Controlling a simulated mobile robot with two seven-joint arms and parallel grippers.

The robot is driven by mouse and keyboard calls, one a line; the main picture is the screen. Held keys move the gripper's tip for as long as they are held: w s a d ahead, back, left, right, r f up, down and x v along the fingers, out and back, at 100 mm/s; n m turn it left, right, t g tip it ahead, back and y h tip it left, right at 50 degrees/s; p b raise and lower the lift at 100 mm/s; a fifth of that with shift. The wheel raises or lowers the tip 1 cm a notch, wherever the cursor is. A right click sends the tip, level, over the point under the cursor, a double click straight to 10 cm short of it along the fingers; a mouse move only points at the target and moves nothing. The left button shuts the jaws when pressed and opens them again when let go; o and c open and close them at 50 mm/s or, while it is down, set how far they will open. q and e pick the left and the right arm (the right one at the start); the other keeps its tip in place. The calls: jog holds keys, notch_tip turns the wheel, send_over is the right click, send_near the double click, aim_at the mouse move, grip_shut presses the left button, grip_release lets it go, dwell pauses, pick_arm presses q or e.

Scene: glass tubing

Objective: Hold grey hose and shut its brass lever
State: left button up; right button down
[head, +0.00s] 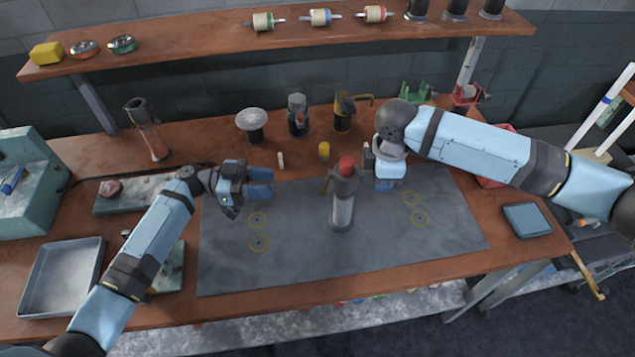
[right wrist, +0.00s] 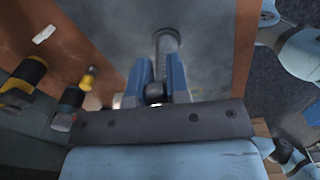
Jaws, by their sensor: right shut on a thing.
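The dark mat (head: 300,265) has yellow rings and free room around the hose. Behind it stand a yellow cylinder (head: 324,150), a small pale piece (head: 281,160) and several tools. A metal tray (head: 62,275) lies at the left. A shelf (head: 200,45) spans the back.

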aim_at(326, 183)
pick_arm(q)
jog(key=d, duration=1.2)
grip_shut()
